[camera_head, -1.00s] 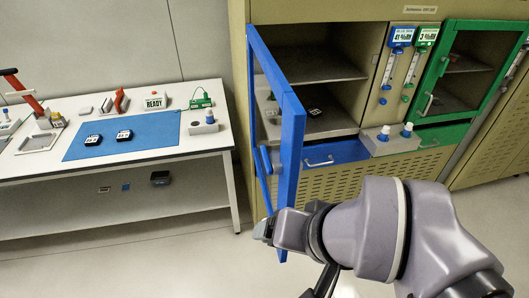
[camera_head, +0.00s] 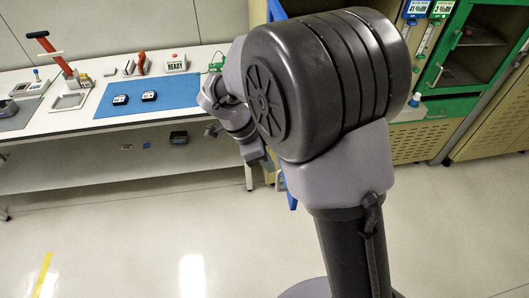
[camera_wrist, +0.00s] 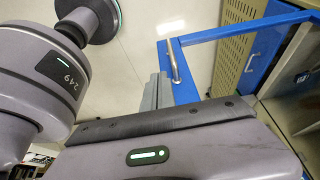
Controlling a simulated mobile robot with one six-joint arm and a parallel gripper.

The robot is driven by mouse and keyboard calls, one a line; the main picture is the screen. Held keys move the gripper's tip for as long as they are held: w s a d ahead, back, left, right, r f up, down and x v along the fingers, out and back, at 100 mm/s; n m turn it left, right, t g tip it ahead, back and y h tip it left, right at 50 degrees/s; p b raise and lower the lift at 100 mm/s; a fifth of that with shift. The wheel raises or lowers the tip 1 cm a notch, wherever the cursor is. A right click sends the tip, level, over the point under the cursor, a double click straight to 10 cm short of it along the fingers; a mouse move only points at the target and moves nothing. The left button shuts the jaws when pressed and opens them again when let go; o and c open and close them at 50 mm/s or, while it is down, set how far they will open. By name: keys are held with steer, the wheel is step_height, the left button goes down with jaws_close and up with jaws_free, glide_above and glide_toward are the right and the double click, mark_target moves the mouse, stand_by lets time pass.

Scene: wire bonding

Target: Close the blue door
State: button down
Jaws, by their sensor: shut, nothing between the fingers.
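The blue door (camera_head: 277,10) is mostly hidden behind my arm in the head view; a top corner and a lower strip of its frame show. In the wrist view its blue frame (camera_wrist: 186,92) stands open, with the bright metal door handle (camera_wrist: 173,60) on it. My gripper (camera_wrist: 156,90) is shut and empty. Its grey fingers are right beside the frame, just below the handle in the picture; I cannot tell whether they touch the door. The beige cabinet (camera_wrist: 228,58) shows beyond the frame in the wrist view.
A white workbench (camera_head: 75,122) with a blue mat (camera_head: 172,97) and small devices stands at the left. A green door (camera_head: 455,75) is at the right. A blue drawer front (camera_wrist: 262,62) with a handle lies beyond the door. The floor in front is clear.

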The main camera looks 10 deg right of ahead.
steer(key=d+f+b, duration=0.1)
steer(key=d+f, duration=0.3)
steer(key=d, duration=0.1)
steer(key=shift+d, duration=0.3)
steer(key=shift+s+d+f, duration=0.1)
